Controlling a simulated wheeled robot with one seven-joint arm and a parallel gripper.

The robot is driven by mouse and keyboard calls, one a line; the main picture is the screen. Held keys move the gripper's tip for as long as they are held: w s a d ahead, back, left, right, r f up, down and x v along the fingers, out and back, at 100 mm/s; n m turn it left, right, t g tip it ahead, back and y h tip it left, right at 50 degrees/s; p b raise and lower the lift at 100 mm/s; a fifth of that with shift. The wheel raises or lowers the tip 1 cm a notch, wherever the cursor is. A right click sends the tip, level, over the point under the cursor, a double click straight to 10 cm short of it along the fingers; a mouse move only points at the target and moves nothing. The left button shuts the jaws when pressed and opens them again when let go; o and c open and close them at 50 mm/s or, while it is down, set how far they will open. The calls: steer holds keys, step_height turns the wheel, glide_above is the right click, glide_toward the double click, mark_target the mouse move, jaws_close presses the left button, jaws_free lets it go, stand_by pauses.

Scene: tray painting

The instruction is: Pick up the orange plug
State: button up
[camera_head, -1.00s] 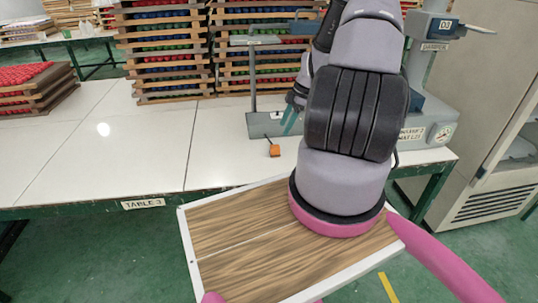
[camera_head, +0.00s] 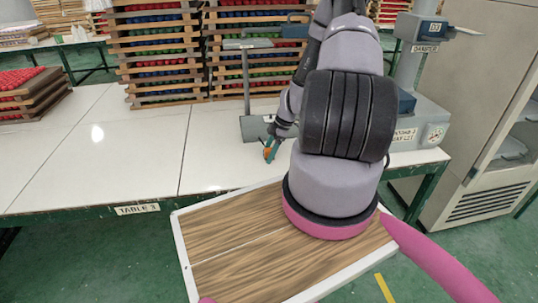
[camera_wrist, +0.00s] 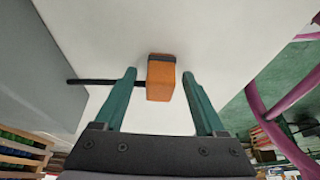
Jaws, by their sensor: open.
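The orange plug (camera_wrist: 160,80) is a small orange block with a dark band at one end, lying on the white table. In the wrist view it sits between the two green fingers of my gripper (camera_wrist: 160,95), with a gap on each side. A black cord or rod runs left from it, past the left finger. In the head view only a bit of the orange plug (camera_head: 267,154) shows beside my gripper (camera_head: 272,148), which is low over the table and partly hides it. My gripper is open and holds nothing.
A grey stand (camera_head: 253,128) is close behind my gripper on the white table (camera_head: 135,150). A grey machine with a gauge (camera_head: 425,120) stands to the right. Stacked trays (camera_head: 160,50) line the back.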

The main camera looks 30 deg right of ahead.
jaws_close()
